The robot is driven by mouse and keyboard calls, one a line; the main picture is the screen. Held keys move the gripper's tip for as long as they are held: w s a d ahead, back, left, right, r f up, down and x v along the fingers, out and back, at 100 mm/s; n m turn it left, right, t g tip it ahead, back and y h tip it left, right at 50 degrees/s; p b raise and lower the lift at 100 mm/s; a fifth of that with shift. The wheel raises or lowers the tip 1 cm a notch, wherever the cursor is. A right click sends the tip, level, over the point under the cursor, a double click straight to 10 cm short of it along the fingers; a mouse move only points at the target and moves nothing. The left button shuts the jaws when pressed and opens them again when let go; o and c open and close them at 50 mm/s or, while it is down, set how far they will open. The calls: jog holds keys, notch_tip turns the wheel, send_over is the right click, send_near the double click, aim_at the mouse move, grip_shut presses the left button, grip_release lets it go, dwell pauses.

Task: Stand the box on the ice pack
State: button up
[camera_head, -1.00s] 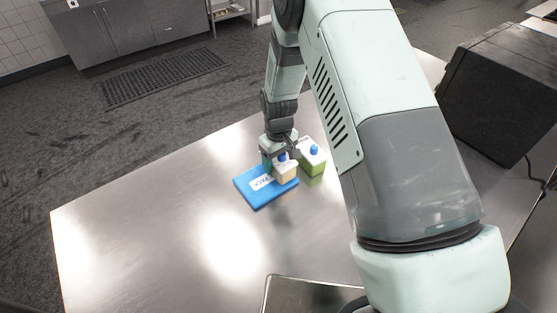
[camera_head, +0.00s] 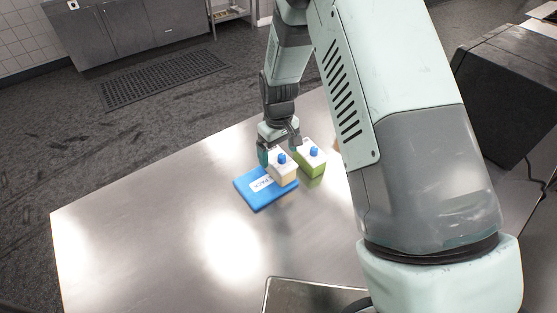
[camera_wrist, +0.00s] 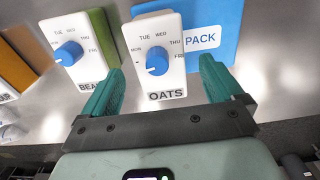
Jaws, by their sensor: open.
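The oats box (camera_head: 284,173), with a white top, a blue dial and tan sides, appears to stand upright on the far right part of the blue ice pack (camera_head: 257,198). In the wrist view the OATS label faces me on the box (camera_wrist: 160,82), with the ice pack (camera_wrist: 222,20) behind it and to its right. My gripper (camera_head: 279,150) is just above and behind the box in the head view. In the wrist view my gripper (camera_wrist: 160,88) is open and empty, its green fingers apart on either side of the box's near edge. The box's contact with the pack is partly hidden.
A green beans box (camera_head: 313,164) stands close to the right of the oats box; it also shows in the wrist view (camera_wrist: 88,72). An orange-sided box (camera_wrist: 14,70) is farther left there. The steel table (camera_head: 150,220) is clear at left. A black appliance (camera_head: 500,90) stands at right.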

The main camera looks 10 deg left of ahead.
jog(key=s+d+r+m+t, duration=0.1)
jog(key=s+d+r, duration=0.25)
jog(key=r, duration=0.65)
jog(key=s+d+r+m+t, duration=0.15)
jog(key=d+r, duration=0.25)
jog(key=r, duration=0.5)
jog(key=s+d+r+m, duration=0.2)
jog(key=s+d+r, duration=0.1)
jog(key=r, duration=0.7)
jog(key=s+d+r+m+t, duration=0.1)
jog(key=s+d+r+m, duration=0.1)
jog(key=s, duration=0.6)
jog(key=s+d+r+m+t, duration=0.2)
jog(key=s+d+r, duration=0.2)
jog(key=s, duration=0.5)
jog(key=d, duration=0.2)
jog(key=shift+s+d+r, duration=0.3)
jog(key=shift+r, duration=0.05)
